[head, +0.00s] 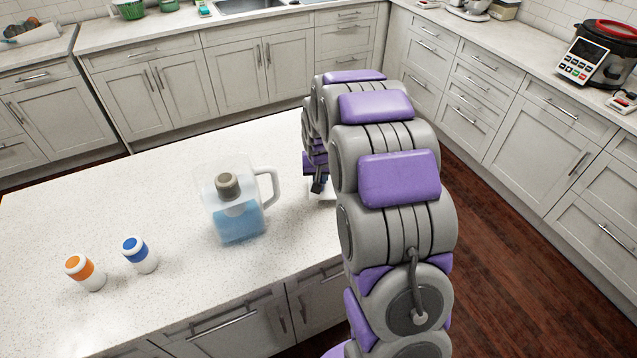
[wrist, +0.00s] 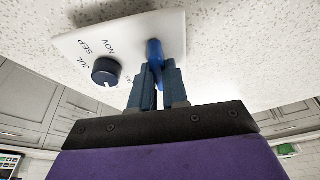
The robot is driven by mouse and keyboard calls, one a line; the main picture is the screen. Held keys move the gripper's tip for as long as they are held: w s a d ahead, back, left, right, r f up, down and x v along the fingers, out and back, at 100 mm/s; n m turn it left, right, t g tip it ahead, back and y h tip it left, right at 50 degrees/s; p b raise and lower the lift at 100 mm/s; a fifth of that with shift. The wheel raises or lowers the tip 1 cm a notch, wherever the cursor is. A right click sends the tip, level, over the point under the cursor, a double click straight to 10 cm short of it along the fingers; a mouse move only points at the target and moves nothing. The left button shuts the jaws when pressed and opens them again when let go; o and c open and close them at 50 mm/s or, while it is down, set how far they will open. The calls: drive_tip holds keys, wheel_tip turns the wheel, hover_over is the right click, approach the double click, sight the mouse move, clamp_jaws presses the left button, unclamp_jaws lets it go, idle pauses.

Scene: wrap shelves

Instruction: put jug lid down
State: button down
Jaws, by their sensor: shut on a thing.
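The jug lid (wrist: 150,30) is a flat white plate with month letters, a dark blue dial and a blue tab. My gripper (wrist: 158,75) is shut on the blue tab. In the head view a bit of the white lid (head: 322,192) shows by my gripper (head: 318,184), mostly hidden by my arm. The lid is at or close over the speckled counter; I cannot tell whether it touches.
An orange-banded bottle (head: 85,272) and a blue-banded bottle (head: 139,254) stand left of the jug on the white island counter (head: 110,200). The counter behind the jug is clear. A cooker (head: 600,55) stands on the right-hand counter.

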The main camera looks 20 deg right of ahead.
drive_tip(key=shift+d+f, duration=0.2)
drive_tip(key=shift+f, duration=0.35)
drive_tip(key=shift+d+f, duration=0.2)
drive_tip(key=shift+f, duration=0.35)
drive_tip(key=shift+a+r, duration=0.1)
drive_tip(key=shift+a, duration=0.55)
drive_tip(key=c, duration=1.4)
unclamp_jaws()
drive_tip(key=shift+a, duration=0.25)
drive_tip(key=shift+o, duration=1.4)
drive_tip(key=shift+d, duration=0.7)
drive_tip(key=shift+a, duration=0.1)
